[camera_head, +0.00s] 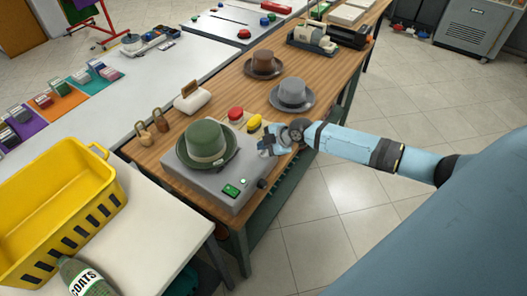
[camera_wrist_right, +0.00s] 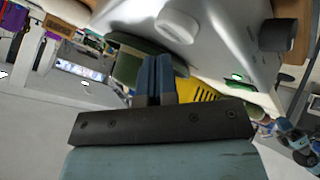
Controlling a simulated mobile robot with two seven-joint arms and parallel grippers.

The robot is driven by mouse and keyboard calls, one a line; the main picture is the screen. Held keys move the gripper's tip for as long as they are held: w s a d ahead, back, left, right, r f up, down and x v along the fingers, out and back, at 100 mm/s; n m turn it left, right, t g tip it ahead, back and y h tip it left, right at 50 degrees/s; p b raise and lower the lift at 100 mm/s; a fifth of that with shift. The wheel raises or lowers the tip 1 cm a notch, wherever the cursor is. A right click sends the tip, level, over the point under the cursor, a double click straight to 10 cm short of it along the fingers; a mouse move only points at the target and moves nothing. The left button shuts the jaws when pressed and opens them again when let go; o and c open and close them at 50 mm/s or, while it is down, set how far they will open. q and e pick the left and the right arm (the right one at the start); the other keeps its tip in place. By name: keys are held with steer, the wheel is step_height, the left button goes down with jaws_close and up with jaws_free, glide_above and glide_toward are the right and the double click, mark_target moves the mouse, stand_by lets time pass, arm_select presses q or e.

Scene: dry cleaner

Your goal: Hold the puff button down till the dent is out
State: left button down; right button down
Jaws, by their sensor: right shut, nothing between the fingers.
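A green hat (camera_head: 207,143) sits on top of a grey machine (camera_head: 203,183); I cannot make out a dent. A red domed button (camera_head: 235,113) and a yellow domed one (camera_head: 254,122) are at the machine's back right; no label is readable to tell which is the puff button. My right gripper (camera_head: 267,146) is at the machine's right side, close to the yellow button, and I cannot see contact. In the right wrist view its blue fingers (camera_wrist_right: 156,76) are together and empty, with a white round knob (camera_wrist_right: 178,26) beyond. My left gripper is not in view.
A brown hat (camera_head: 263,65) and a grey hat (camera_head: 291,95) stand farther back on the wooden bench. A yellow crate (camera_head: 55,225) and a green bottle (camera_head: 82,275) are at the lower left. The floor right of the bench is clear.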

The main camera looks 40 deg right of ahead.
mark_target(264, 153)
steer(key=shift+r+p, duration=1.7)
steer(key=shift+r, duration=0.85)
steer(key=s+a+f, duration=0.1)
steer(key=s+a, duration=0.1)
steer(key=s+a+f+m, duration=0.1)
steer(key=s+a+f, duration=0.1)
steer(key=s+a+f+m, duration=0.1)
steer(key=a, duration=0.2)
steer(key=shift+s+f+y, duration=0.3)
steer(key=shift+s, duration=0.1)
steer(key=s+a+m, duration=0.1)
steer(key=s+a, duration=0.1)
steer(key=s+a+f+m, duration=0.1)
steer(key=s+a, duration=0.1)
steer(key=s, duration=0.1)
steer(key=s+a+f+m+t, duration=0.1)
steer(key=s+a, duration=0.1)
steer(key=shift+s+a+f, duration=0.15)
steer(key=shift+s+f, duration=0.05)
steer(key=s+a+m+t+h, duration=0.2)
steer(key=s+m, duration=0.5)
steer(key=s, duration=0.6)
steer(key=shift+s+a+m+h, duration=0.25)
steer(key=shift+a+m+h, duration=0.15)
